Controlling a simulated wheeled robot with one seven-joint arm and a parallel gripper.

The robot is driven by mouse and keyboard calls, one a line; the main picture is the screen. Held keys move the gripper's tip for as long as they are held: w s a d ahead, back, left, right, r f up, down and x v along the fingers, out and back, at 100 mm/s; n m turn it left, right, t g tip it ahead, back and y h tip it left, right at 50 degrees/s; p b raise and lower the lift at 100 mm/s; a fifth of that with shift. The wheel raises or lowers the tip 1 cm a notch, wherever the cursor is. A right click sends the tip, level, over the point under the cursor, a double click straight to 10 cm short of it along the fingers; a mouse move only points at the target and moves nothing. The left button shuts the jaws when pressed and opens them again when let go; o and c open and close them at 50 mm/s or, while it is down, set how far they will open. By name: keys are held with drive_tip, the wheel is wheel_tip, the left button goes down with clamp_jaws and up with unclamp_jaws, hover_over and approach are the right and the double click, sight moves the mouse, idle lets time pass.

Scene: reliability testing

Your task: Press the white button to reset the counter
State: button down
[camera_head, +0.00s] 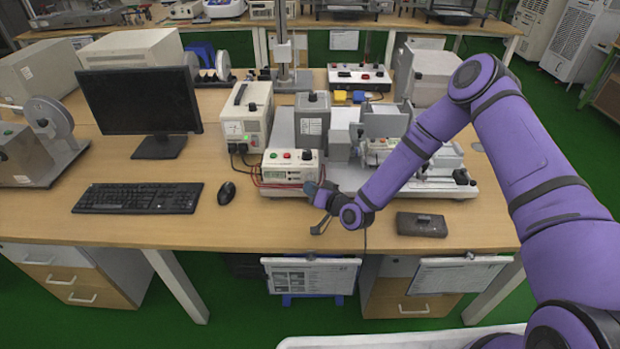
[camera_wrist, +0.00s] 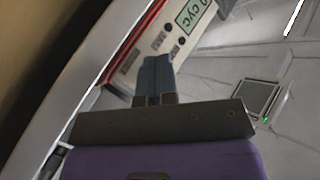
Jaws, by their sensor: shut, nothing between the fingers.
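The counter (camera_head: 284,174) is a white box with a small display at the front left edge of the white test rig. Its front panel shows in the wrist view with a green display (camera_wrist: 194,14) reading "0 CYC" and several small dark round spots. I cannot pick out the white button; the fingers may hide it. My gripper (camera_head: 312,188) is at the lower right of the counter's front. In the wrist view my gripper (camera_wrist: 158,60) has its blue-grey fingers together, empty, pointing at the panel. I cannot tell whether the tips touch it.
Red wires run along the counter's left side. A power supply (camera_head: 246,118) stands behind left, and the rig's metal fixtures (camera_head: 385,125) are behind right. A mouse (camera_head: 226,193), a keyboard (camera_head: 138,198) and a dark flat box (camera_head: 421,224) lie on the desk (camera_head: 250,228).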

drive_tip(key=shift+s+a, duration=0.1)
drive_tip(key=shift+s, duration=2.25)
drive_tip(key=shift+w+r, duration=0.1)
